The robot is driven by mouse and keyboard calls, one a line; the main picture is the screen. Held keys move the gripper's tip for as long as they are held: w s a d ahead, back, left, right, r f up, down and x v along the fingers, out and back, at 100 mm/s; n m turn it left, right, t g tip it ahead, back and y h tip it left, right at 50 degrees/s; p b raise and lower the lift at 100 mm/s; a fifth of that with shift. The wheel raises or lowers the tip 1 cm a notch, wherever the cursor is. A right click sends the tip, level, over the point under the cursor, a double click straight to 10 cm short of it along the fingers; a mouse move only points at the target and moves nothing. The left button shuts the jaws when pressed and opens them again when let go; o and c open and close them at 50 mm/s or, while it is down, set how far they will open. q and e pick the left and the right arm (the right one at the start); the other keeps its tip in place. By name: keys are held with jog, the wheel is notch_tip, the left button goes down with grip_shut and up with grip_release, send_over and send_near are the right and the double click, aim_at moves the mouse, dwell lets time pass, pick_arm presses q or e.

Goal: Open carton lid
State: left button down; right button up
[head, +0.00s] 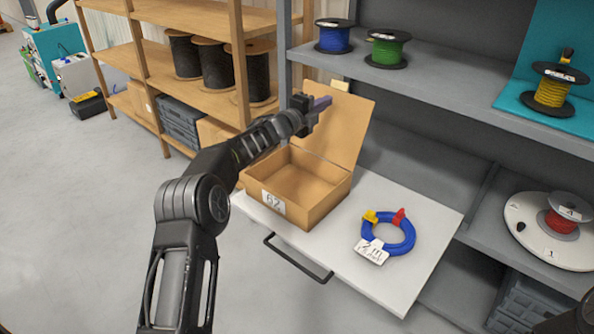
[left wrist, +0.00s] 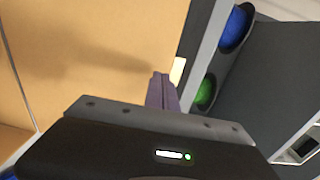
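The cardboard carton (head: 315,211), labelled 62, stands on a white pull-out board (head: 425,205). Its lid (head: 338,128) is raised at the back, roughly upright, and the carton's inside shows empty. The lid also fills the left of the left wrist view (left wrist: 90,60). My left gripper (head: 320,104) is at the lid's upper left part, in front of its inner face. Its purple fingers (left wrist: 161,92) look closed together with nothing between them; whether they touch the lid I cannot tell. My right gripper is not in view.
A blue cable coil (head: 405,246) with a tag lies on the board right of the carton. Grey shelves behind hold a blue reel (head: 334,38), a green reel (head: 386,50) and a yellow reel (head: 551,92). A wooden rack (head: 200,18) with black reels stands at left. A black handle (head: 296,262) fronts the board.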

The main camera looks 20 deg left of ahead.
pick_arm(q)
jog(key=shift+r, duration=0.1)
jog(key=b+v, duration=0.6)
jog(key=v, duration=0.2)
dwell(0.5)
dwell(0.4)
